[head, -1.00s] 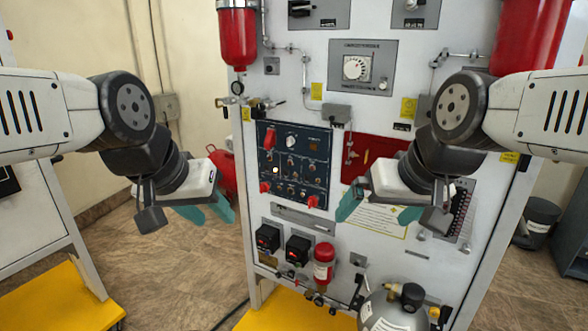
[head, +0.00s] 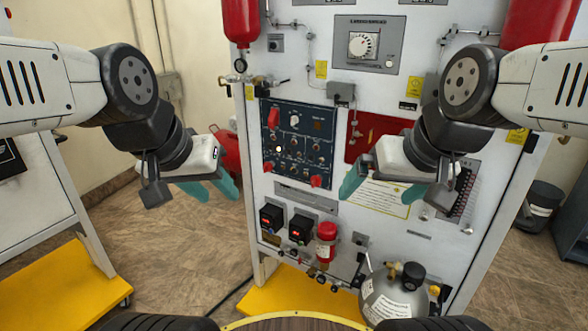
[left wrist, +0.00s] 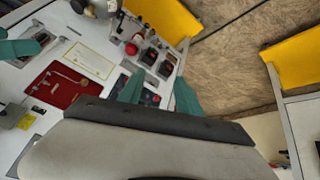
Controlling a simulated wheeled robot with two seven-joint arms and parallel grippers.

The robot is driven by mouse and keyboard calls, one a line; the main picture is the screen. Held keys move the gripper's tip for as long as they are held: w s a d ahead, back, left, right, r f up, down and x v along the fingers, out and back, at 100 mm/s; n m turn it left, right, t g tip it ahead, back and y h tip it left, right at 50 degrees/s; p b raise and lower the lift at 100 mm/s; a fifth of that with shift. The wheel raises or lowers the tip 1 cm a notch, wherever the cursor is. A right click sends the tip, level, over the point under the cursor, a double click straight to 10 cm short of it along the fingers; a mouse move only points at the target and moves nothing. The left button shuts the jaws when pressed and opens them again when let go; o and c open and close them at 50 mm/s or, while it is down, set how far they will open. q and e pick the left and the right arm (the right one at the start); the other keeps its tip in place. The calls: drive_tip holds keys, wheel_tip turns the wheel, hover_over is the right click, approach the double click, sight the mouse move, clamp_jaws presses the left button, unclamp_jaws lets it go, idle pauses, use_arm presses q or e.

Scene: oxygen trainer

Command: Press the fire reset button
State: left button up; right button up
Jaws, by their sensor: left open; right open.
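The grey-white trainer cabinet carries a dark blue control panel (head: 285,178) with a red switch, a white knob, several small buttons and one lit white button (head: 279,149). Labels are too small to read, so I cannot tell which button is the fire reset. My left gripper (head: 212,188) is open and empty, left of the panel in the head view. My right gripper (head: 374,200) is open and empty, right of the panel, in front of the cabinet. In the left wrist view, part of the blue panel shows between and beside my left gripper's teal fingers (left wrist: 158,88).
A red recess (head: 366,128) and a yellow-edged placard (head: 385,200) lie right of the panel. Below are black boxes (head: 300,228), a red-topped bottle (head: 326,240) and a grey cylinder (head: 385,300). A yellow-based stand (head: 60,290) is at left. Floor between is open.

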use_arm(q)
clamp_jaws()
idle(1.5)
